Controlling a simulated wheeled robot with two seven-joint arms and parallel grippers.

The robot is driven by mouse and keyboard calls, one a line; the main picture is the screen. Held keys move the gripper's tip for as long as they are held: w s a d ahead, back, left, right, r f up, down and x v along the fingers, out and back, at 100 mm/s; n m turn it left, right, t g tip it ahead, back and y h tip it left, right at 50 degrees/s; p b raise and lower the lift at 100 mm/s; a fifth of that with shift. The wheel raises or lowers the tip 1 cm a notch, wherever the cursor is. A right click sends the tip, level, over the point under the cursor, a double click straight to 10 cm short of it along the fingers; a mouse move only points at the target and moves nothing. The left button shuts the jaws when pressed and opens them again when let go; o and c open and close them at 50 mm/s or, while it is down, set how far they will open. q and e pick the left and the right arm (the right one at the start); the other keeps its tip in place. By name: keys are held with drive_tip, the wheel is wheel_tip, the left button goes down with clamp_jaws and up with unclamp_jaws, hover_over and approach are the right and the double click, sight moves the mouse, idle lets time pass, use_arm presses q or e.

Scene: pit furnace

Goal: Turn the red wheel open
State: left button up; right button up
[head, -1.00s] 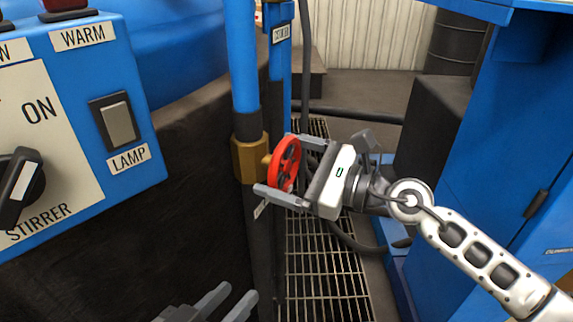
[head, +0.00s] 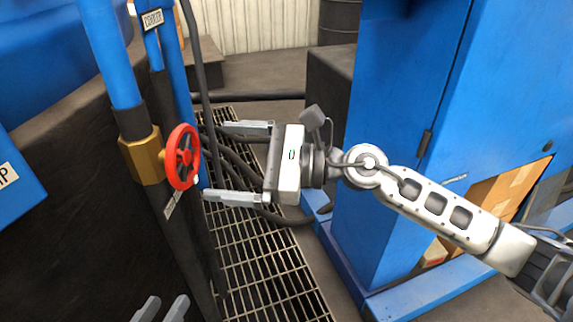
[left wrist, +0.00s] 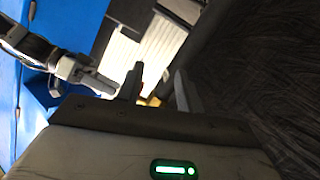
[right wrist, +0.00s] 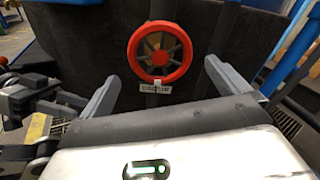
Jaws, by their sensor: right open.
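The red wheel (head: 183,157) is mounted on a brass fitting (head: 143,156) on a blue pipe. In the right wrist view the wheel (right wrist: 160,52) faces me, its spokes visible, with a small label (right wrist: 155,89) below it. My right gripper (head: 216,160) is open and empty. Its fingertips point toward the wheel from the right, with a gap between them and the rim. My left gripper (head: 162,310) shows only its fingertips at the bottom edge. In the left wrist view its fingers (left wrist: 158,75) stand apart with nothing between them.
A dark furnace wall (head: 70,220) is at left. A blue panel corner (head: 15,185) juts in at the left edge.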

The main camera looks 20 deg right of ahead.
use_arm(q)
drive_tip(key=shift+w+d+r+n+t+h+b, duration=0.2)
drive_tip(key=shift+d+r+n+t+h+b, duration=0.15)
drive_tip(key=shift+r+b, duration=0.35)
use_arm(e)
drive_tip(key=v, duration=0.8)
drive_tip(key=shift+s+d, duration=0.2)
drive_tip(key=shift+d, duration=0.05)
